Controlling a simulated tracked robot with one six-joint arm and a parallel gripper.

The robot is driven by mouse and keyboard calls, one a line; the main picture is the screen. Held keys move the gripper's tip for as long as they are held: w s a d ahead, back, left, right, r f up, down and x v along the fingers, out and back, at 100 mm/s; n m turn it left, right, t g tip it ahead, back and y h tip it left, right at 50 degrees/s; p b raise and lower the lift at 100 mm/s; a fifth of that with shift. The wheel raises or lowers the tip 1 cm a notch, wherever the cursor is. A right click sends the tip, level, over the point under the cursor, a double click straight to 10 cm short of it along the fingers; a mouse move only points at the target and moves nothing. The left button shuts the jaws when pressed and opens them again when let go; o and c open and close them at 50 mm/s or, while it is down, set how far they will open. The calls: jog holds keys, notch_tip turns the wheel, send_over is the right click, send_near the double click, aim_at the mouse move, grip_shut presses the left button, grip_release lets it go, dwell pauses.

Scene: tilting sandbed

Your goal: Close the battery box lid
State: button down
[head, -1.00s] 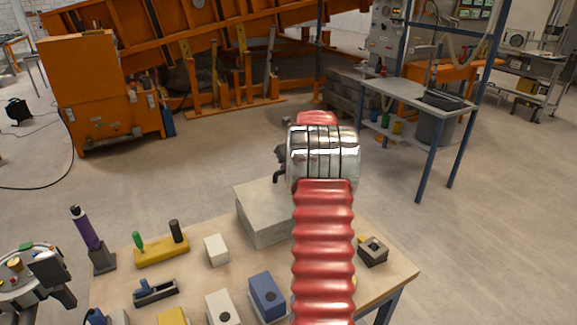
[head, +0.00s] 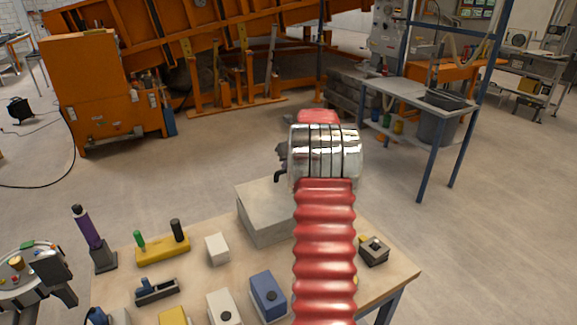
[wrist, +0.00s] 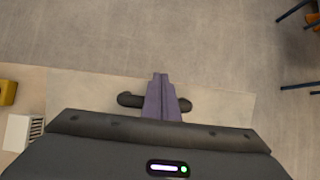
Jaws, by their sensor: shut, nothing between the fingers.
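A pale grey box (head: 262,222), which looks like the battery box, stands at the back of the workbench in the head view. Its top looks flat, but my arm hides its right part, so I cannot tell whether the lid is fully down. In the wrist view a pale flat surface (wrist: 80,92), apparently the box top, lies below my gripper. My gripper (wrist: 160,78) is shut and empty, its purple fingers over that surface. A dark bar shows on both sides of the fingers. I cannot tell whether they touch the surface. In the head view my arm mostly hides the gripper.
The workbench (head: 385,290) carries a white block (head: 217,249), a blue box (head: 267,297), a yellow holder (head: 162,250) and a small dark device (head: 374,251). A purple-handled tool (head: 87,228) stands at the left. Open floor lies behind the bench.

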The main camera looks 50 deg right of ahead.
jog(key=v, duration=0.3)
jog(key=shift+w+r, duration=0.15)
jog(key=shift+r, duration=0.15)
jog(key=w+d+r, duration=0.1)
jog(key=w+r, duration=0.2)
jog(key=r, duration=0.6)
jog(key=shift+d, duration=0.15)
jog(key=shift+w+r, duration=0.1)
